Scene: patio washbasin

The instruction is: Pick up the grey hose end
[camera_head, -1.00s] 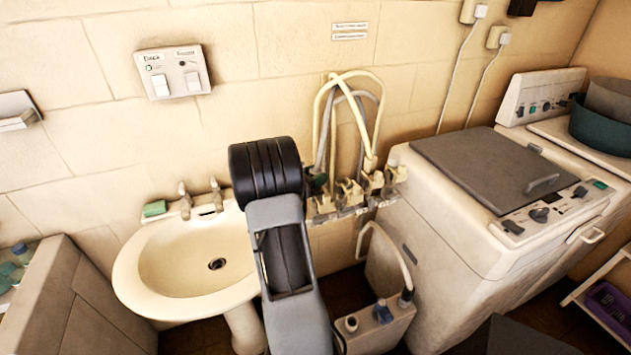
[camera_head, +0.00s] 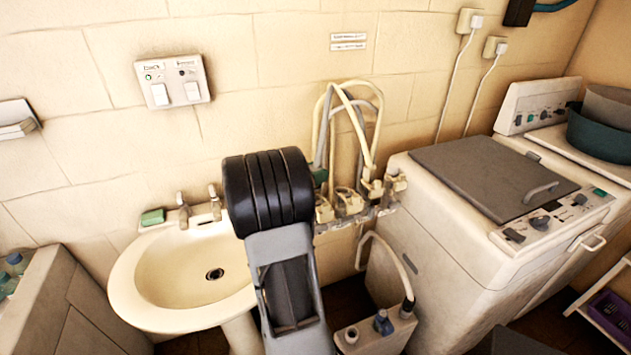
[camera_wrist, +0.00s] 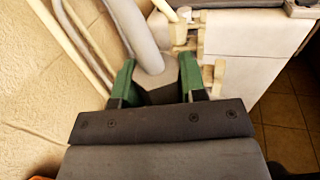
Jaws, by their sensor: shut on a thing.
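The grey hose end (camera_wrist: 143,42) rises between the two green fingers of my gripper (camera_wrist: 158,72) in the wrist view. My gripper is shut on it, with a finger on either side. Its lowest part is hidden between and below the fingers. In the head view, my arm covers most of the gripper; only a bit of green (camera_head: 320,178) shows beside the hose rack (camera_head: 356,218). Cream and grey hoses (camera_head: 341,112) arch up against the wall above that rack.
A washbasin (camera_head: 140,293) with two taps and a green soap (camera_head: 152,217) is on the left. A washing machine (camera_head: 440,235) stands close on the right. A small cream box (camera_head: 372,340) with spouts sits below the rack. Wall switches (camera_head: 173,81) are above the basin.

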